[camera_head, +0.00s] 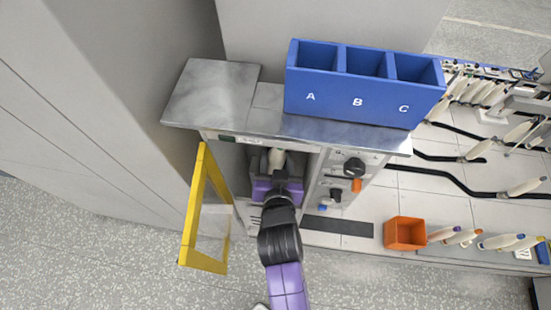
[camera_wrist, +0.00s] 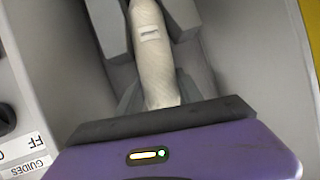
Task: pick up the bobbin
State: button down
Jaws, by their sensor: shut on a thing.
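The bobbin is a long cream-coloured piece. In the wrist view the bobbin (camera_wrist: 152,55) lies between the two grey fingers, with its near end at the palm and its far end out of the picture. My gripper (camera_wrist: 155,30) is shut on it. In the head view the bobbin (camera_head: 277,158) shows only as a pale tip inside the open compartment of the grey cabinet. My gripper (camera_head: 277,178) reaches into this compartment from the front and hides the rest of the bobbin. I cannot tell whether the bobbin touches the compartment floor.
A yellow-framed door (camera_head: 188,215) stands open left of the compartment. Knobs (camera_head: 354,167) are on the panel to the right. A blue tray (camera_head: 340,98) marked A, B, C sits on the cabinet top (camera_head: 215,92). An orange bin (camera_head: 404,233) and several other bobbins (camera_head: 500,242) are at the right.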

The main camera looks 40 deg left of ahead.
aim_at(276, 149)
jog(key=shift+s+d+r, duration=0.1)
jog(key=shift+d+r, duration=0.05)
jog(key=shift+r, duration=0.25)
notch_tip(276, 149, up, 6)
jog(key=shift+f+b, duration=0.1)
jog(key=shift+b, duration=0.45)
jog(key=s+d+b, duration=0.3)
jog(key=s+d, duration=1)
jog(key=d, duration=0.1)
jog(key=shift+d+r+b, duration=0.2)
jog(key=shift+d+b, duration=0.1)
